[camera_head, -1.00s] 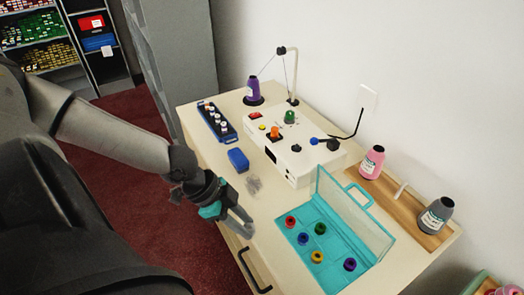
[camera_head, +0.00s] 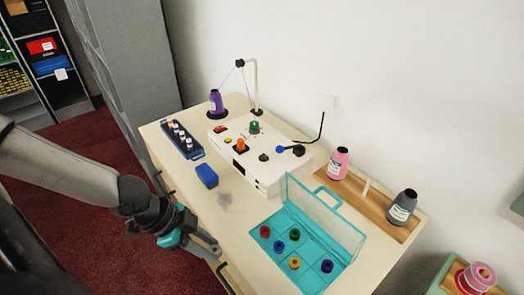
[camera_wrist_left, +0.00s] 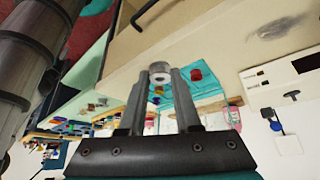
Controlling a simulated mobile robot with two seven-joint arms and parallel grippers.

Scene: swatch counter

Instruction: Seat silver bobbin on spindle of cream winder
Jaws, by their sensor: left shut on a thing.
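The cream winder (camera_head: 258,180) stands at the back of the table against the wall. It carries a green knob or bobbin (camera_head: 254,127), an orange part (camera_head: 240,146) and dark knobs; I cannot tell which part is the spindle. My left gripper (camera_head: 212,247) is at the table's front edge, left of the teal case and apart from the winder. In the left wrist view it (camera_wrist_left: 160,88) is shut on the silver bobbin (camera_wrist_left: 160,72), which sits between the fingertips. The bobbin cannot be made out in the head view. My right gripper is out of view.
The open teal case (camera_head: 262,247) holds several coloured bobbins, its clear lid raised towards the winder. A blue block (camera_head: 207,175) and blue rack (camera_head: 182,140) are at left. Pink (camera_head: 338,163) and grey (camera_head: 402,207) cones stand on a wooden strip at right.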

